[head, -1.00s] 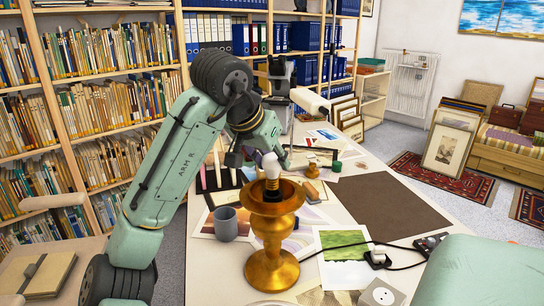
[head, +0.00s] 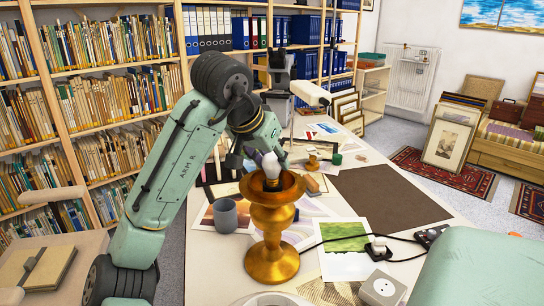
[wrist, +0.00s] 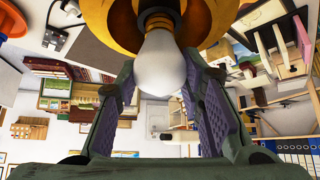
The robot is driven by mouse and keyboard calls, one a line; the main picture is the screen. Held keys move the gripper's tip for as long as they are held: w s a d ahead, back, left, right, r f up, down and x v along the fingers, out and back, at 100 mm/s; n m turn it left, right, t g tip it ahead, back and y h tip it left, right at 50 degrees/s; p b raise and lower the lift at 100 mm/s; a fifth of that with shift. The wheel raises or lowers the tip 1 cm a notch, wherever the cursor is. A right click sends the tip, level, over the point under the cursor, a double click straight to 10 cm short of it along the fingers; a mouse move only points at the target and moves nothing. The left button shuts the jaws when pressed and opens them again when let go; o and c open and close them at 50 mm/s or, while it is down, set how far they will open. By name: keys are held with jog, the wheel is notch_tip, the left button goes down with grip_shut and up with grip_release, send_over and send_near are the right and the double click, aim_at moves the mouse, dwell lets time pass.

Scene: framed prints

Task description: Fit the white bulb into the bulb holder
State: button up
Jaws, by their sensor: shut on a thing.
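The white bulb (head: 270,163) stands upright at the mouth of the gold lamp base (head: 272,222), its lower end down inside the cup. My gripper (head: 262,158) is at the cup's rim, with its fingers on the bulb. In the wrist view the bulb (wrist: 158,62) lies between the two fingers of my gripper (wrist: 160,95), and its base points into the gold cup (wrist: 105,22). The bulb holder inside the cup is hidden, so I cannot tell whether the bulb touches it.
A grey mug (head: 226,215) stands left of the lamp base. A green print (head: 345,236), a black cable with a plug (head: 378,246) and a white socket box (head: 382,287) lie to the right. A dark brown mat (head: 390,195) covers clear table behind them.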

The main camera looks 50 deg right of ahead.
jog(key=shift+f+b, duration=0.4)
jog(key=shift+f, duration=0.4)
jog(key=o, duration=1.2)
jog(key=shift+r, duration=0.1)
jog(key=shift+c, duration=0.2)
jog(key=v, duration=1.2)
